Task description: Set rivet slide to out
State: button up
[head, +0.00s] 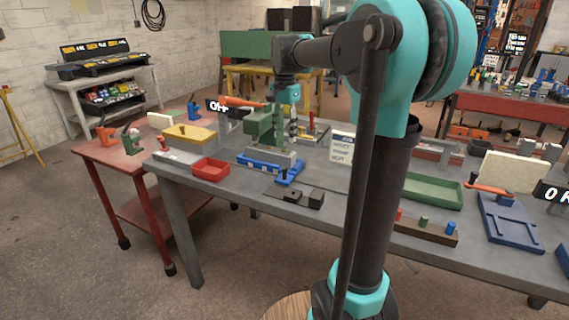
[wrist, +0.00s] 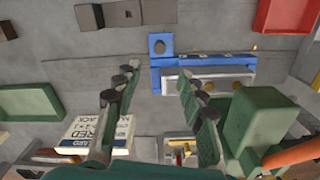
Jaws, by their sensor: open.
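A blue slide rail (head: 262,167), the likely rivet slide, lies on the grey bench in front of the green press (head: 262,126). A blue block with a dark knob (head: 289,172) is at its right end. In the wrist view, the rail (wrist: 205,60) lies beyond my fingertips, with the knob block (wrist: 161,46) at its left end. The rail's small pale labels are unreadable. In the head view, my gripper (head: 293,125) hangs beside the press.
A red tray (head: 211,169) lies left of the rail, and dark blocks (head: 303,197) lie in front. A white lettered box (head: 342,148) stands to the right. A green tray (head: 432,191) is farther right. The press body (wrist: 262,118) is close to my right finger.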

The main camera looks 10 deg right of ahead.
aim_at(285, 167)
notch_tip(285, 167, down, 12)
jog(key=shift+r, duration=0.15)
jog(key=shift+c, duration=0.6)
grip_shut()
